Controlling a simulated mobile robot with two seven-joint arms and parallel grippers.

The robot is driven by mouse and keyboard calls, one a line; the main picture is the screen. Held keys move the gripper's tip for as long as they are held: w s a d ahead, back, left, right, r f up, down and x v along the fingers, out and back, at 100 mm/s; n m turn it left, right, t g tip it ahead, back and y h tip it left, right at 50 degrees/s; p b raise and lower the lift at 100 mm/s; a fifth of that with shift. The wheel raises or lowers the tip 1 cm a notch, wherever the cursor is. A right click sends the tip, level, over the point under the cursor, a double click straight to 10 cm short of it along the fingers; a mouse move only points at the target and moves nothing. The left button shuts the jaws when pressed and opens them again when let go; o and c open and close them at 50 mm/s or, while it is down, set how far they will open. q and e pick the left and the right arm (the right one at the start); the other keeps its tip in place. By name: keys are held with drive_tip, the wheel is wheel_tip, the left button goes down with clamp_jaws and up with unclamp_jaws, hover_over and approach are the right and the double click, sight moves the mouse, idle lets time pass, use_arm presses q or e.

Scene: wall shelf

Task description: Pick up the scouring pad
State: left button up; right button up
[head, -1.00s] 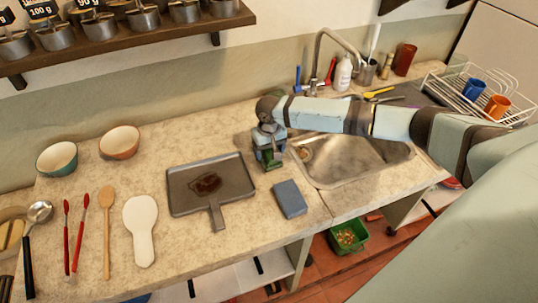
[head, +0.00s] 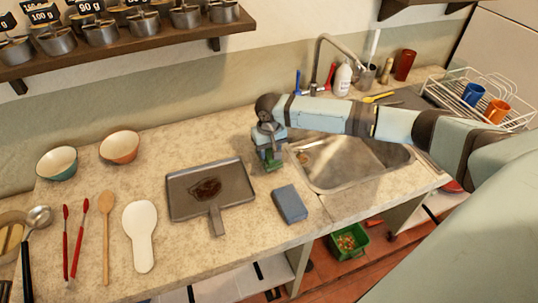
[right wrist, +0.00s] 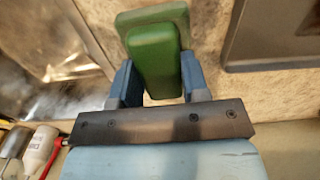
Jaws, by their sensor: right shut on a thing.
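The scouring pad (head: 273,164) is a green block, held at the end of my right arm between the pan and the sink. My right gripper (right wrist: 153,82) is shut on it. In the right wrist view, the green pad (right wrist: 152,58) sits between the two blue fingers, its far part wider than the part they hold. The frames do not clearly show whether the pad touches the counter. My left gripper is not in view.
A blue-grey sponge (head: 290,204) lies on the counter in front. A flat grey pan (head: 180,204) lies to the left, and the sink (head: 375,177) to the right. A white spoon rest (head: 140,230) and two bowls (head: 57,166) are further left. A shelf (head: 120,58) overhangs the back left.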

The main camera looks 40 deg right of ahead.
sight(269, 151)
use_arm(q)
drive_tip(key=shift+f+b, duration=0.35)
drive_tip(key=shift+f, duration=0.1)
use_arm(e)
wheel_tip(269, 151, up, 18)
drive_tip(key=shift+f, duration=0.15)
